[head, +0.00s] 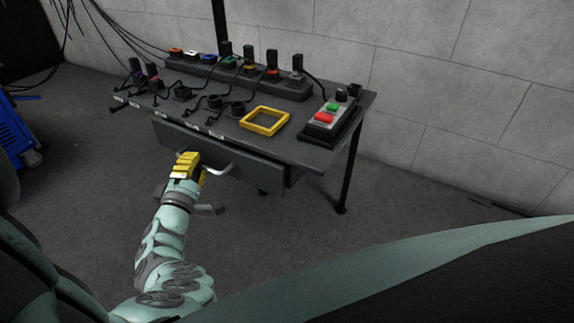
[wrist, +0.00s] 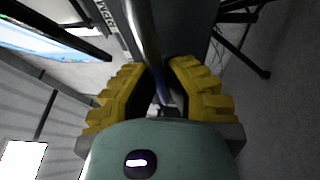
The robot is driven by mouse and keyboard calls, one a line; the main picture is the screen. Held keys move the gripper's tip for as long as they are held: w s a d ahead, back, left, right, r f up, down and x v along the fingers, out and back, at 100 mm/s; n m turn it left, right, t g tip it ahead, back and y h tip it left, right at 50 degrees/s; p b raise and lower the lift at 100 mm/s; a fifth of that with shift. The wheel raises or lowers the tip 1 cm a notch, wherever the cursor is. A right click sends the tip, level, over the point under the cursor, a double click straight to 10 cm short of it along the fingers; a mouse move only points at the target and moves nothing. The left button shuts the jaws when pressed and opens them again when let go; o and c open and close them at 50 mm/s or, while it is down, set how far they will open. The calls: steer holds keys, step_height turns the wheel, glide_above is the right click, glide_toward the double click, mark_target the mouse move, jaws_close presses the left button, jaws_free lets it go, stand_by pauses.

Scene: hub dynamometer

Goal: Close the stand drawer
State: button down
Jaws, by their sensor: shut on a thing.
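The stand drawer (head: 258,172) is a dark grey front under the stand's table top. It stands a little out from the table edge, so it looks partly open. A silvery bar handle (head: 222,169) runs along its front. My gripper (head: 188,160) has yellow fingers and is at the left part of this handle. In the wrist view the handle bar (wrist: 143,40) runs down between my two yellow fingers (wrist: 158,85), which are shut on it. The fingers hide part of the handle. The inside of the drawer is not visible.
The stand's table top (head: 300,150) carries a yellow square frame (head: 265,121), a control box with green and red buttons (head: 326,118), and several cabled connectors. A table leg (head: 350,172) stands at right. A blue cabinet (head: 17,125) is at far left. The floor between is clear.

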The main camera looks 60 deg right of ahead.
steer(key=shift+d+f+b, duration=0.25)
steer(key=shift+d+b, duration=0.2)
steer(key=shift+b, duration=0.15)
steer(key=shift+d+b, duration=0.5)
steer(key=shift+d, duration=0.2)
steer(key=shift+a+r, duration=0.1)
steer(key=c, duration=1.4)
jaws_free()
steer(key=o, duration=0.4)
steer(key=shift+w+d+r, duration=0.15)
steer(key=shift+d, duration=0.15)
steer(key=shift+a, duration=0.2)
